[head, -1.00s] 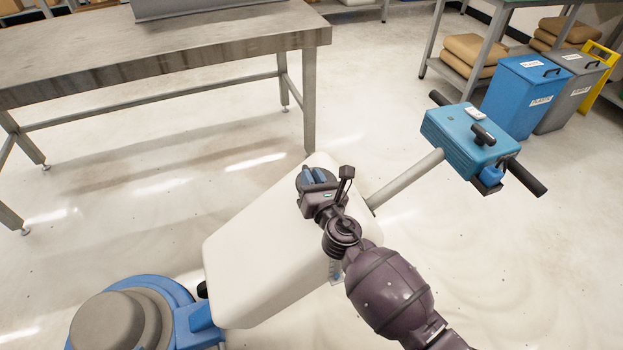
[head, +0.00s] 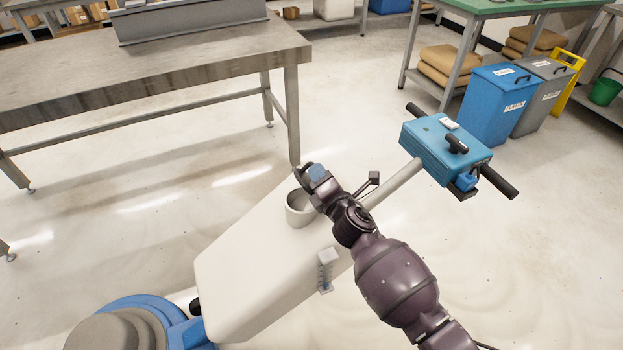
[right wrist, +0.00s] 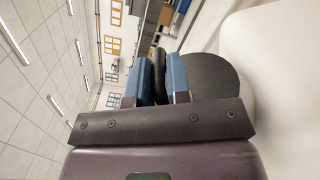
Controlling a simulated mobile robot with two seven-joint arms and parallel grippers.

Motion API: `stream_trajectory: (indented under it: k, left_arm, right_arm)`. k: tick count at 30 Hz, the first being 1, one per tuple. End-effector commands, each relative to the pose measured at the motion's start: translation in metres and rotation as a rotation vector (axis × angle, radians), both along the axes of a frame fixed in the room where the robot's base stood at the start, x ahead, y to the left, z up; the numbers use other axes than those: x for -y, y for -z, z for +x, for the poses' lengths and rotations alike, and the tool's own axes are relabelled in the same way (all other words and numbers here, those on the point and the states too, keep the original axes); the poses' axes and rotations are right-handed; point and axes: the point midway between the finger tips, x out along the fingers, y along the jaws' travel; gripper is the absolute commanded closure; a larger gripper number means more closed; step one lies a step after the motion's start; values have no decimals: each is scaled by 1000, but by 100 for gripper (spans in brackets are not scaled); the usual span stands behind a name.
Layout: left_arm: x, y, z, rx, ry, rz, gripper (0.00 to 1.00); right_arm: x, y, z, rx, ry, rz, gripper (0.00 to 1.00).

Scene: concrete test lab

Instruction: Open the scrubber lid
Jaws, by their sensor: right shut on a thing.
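The scrubber's white tank (head: 250,270) leans across the lower middle of the head view. A round white filler neck (head: 299,210) stands open on top of it. My right gripper (head: 316,173) is above the far side of the neck. In the right wrist view its blue fingers (right wrist: 158,82) are shut on a black tab of the dark round lid (right wrist: 215,82). The lid stands tilted up off the neck; in the head view my gripper mostly hides it. My left gripper is not in view.
The scrubber's blue control box (head: 445,150) with black handlebars is at the upper right, its blue base (head: 140,318) at lower left. A metal table (head: 150,75) stands behind. Blue (head: 497,105) and grey (head: 543,97) bins are at the right. Open floor lies between.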

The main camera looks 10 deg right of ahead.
Motion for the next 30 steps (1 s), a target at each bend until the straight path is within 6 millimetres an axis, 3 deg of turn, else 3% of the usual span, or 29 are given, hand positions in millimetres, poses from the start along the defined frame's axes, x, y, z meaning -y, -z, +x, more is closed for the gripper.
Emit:
stream_trajectory:
  k: [18, 30]
  left_arm:
    - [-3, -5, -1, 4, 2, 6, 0]
    - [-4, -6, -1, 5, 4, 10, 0]
  right_arm:
    - [45, 3, 15, -175, -3, 550, 100]
    - [61, 12, 21, -246, -4, 775, 100]
